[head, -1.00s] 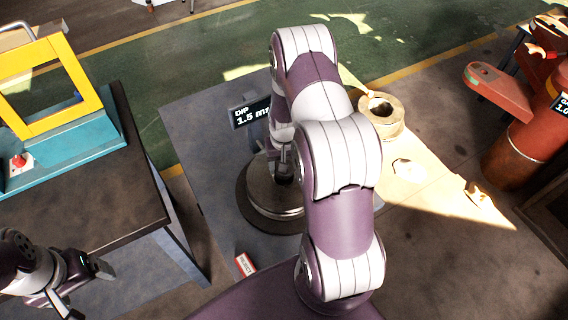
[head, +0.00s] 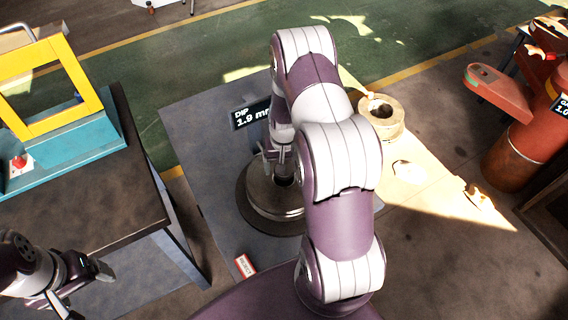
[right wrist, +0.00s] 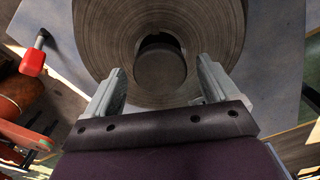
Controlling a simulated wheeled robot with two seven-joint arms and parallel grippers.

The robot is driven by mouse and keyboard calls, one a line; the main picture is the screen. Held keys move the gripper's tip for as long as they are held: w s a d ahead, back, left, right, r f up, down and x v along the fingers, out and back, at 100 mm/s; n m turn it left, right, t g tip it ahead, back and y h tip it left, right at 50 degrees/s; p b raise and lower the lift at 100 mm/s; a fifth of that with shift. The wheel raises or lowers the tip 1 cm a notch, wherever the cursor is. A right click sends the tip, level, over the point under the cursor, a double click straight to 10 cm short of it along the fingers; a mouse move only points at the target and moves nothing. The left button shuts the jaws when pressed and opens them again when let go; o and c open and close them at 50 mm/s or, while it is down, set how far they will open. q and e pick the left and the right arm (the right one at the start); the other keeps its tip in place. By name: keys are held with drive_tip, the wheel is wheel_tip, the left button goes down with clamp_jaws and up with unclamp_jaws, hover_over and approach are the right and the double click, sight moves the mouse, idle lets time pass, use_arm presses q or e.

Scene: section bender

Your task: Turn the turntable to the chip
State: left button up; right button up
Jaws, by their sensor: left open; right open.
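The turntable (head: 262,211) is a round metal disc on a dark base, on the grey table in the middle of the head view. My right arm hides its right part. My right gripper (head: 278,160) is over the turntable. My left gripper (head: 85,288) is open and empty at lower left. I cannot make out a chip.
A display (head: 251,113) reading DIP 1.9 mm stands behind the turntable. A red-and-white label (head: 245,265) lies at the table's front. A yellow-and-teal machine (head: 75,152) is at left.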

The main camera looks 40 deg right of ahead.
sight(284, 187)
drive_tip(key=shift+r, duration=0.1)
wheel_tip(284, 187, up, 12)
drive_tip(key=b, duration=0.2)
drive_tip(key=shift+r+b, duration=0.25)
drive_tip(key=shift+b, duration=0.1)
drive_tip(key=s+a+r+n, duration=0.1)
drive_tip(key=s+a+n, duration=0.2)
drive_tip(key=s+a, duration=0.2)
drive_tip(key=s+a+r+n+t+b, duration=0.1)
drive_tip(key=s+a+n, duration=0.2)
drive_tip(key=a, duration=0.7)
drive_tip(key=shift+s+r, duration=0.25)
drive_tip(key=shift+s, duration=0.9)
drive_tip(key=shift+s+a, duration=0.1)
